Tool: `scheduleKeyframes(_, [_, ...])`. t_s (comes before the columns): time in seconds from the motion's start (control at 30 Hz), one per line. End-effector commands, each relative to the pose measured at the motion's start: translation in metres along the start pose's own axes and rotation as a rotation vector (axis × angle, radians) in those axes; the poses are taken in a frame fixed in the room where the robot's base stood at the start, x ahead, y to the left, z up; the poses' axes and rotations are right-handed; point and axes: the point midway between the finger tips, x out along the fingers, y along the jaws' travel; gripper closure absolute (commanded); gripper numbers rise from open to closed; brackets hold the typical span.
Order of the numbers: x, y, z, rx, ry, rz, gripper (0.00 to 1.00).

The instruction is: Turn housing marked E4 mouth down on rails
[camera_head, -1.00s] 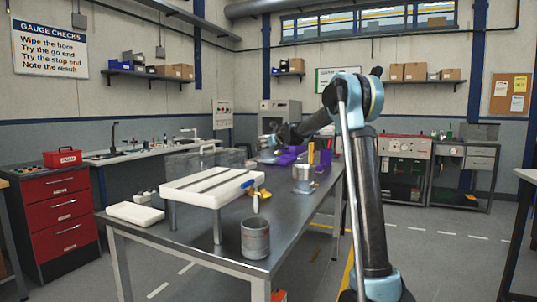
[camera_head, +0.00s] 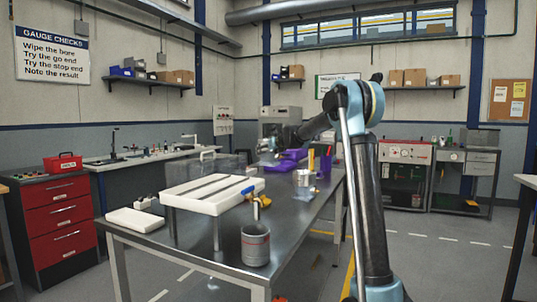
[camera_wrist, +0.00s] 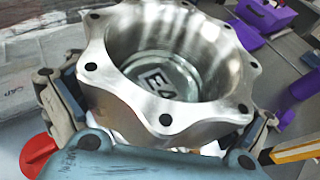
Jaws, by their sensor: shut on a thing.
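The housing marked E4 (camera_wrist: 185,100) fills the middle of the wrist view. It is a bright metal ring with a scalloped, holed flange. Its open mouth faces the wrist camera, and the E4 mark shows on its floor. My gripper (camera_wrist: 160,122) is shut on this housing, with a finger on each side. In the head view my gripper is small and far off at the end of my arm, and its hold there is unclear. A white slab with dark slots (camera_head: 177,200), perhaps the rails, stands on legs on the steel table.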

Motion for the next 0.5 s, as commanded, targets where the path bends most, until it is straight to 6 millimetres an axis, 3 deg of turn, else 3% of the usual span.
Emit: scheduleKeyframes(0.5, [0.0041, -0.0002, -0.0096, 0.000, -0.001, -0.001, 0.63])
